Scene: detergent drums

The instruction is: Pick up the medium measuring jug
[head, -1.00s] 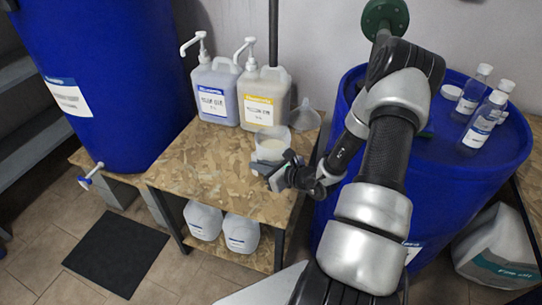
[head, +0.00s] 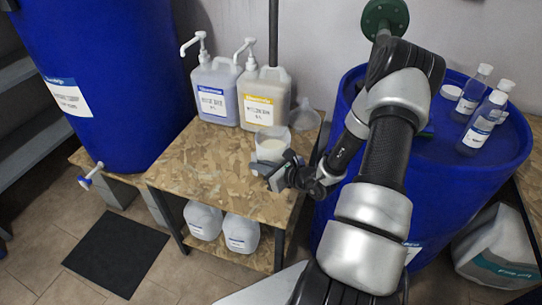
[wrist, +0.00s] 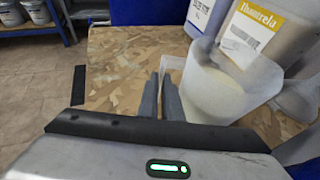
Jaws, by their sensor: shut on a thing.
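A translucent measuring jug (head: 271,145) with pale contents stands near the right side of the wooden table (head: 200,160). In the wrist view the jug (wrist: 215,88) is just right of the fingers, and I see into it from above. My gripper (head: 272,170) is at the jug's near side. The fingertips are partly hidden in the head view. I cannot tell whether the jug's base is clear of the table.
Two pump canisters, one blue-labelled (head: 213,92) and one yellow-labelled (head: 264,97), stand behind the jug. A clear funnel-like piece (head: 305,117) is beside it. A blue drum (head: 450,190) with bottles is at right. The table's left part is clear.

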